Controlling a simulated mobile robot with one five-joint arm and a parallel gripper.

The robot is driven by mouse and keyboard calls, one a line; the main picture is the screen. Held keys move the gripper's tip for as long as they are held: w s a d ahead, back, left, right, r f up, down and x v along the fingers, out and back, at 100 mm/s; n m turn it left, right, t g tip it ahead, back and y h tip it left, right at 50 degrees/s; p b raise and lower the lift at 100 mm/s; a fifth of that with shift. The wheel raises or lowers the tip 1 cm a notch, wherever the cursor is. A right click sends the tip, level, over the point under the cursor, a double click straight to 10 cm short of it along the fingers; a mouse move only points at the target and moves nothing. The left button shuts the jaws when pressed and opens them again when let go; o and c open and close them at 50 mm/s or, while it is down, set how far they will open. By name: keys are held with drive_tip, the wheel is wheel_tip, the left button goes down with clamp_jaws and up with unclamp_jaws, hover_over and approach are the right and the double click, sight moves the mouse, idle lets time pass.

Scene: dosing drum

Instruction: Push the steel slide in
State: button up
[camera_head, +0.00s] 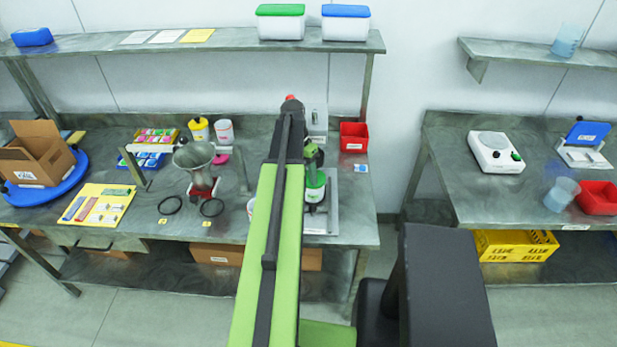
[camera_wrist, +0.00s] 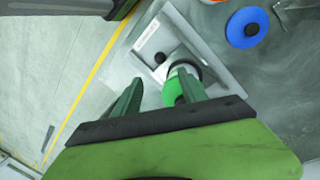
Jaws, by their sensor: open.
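A grey metal stand plate (camera_head: 326,226) sits at the right end of the left bench, and it shows in the wrist view (camera_wrist: 190,28). On it are a small black knob (camera_wrist: 160,57) and a white part with a dark ring (camera_wrist: 200,68). A green round part (camera_wrist: 172,90) lies just past my fingers. I cannot tell which piece is the steel slide. My gripper (camera_wrist: 160,77) is open, with its two green fingers apart above the plate. I see nothing held between them. In the head view my arm hides part of the stand.
A red bin (camera_head: 354,135) stands behind the stand to the right. A steel funnel (camera_head: 193,156) on a red base stands left of my arm. A blue disc (camera_wrist: 247,28) lies beside the plate in the wrist view. A floor gap separates the right bench (camera_head: 455,150).

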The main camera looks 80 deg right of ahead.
drive_tip(key=r, duration=0.1)
drive_tip(key=r+p, duration=0.2)
drive_tip(key=shift+w+d+r, duration=0.15)
drive_tip(key=shift+w+r, duration=0.1)
drive_tip(key=shift+w, duration=0.05)
drive_tip(key=shift+c, duration=0.4)
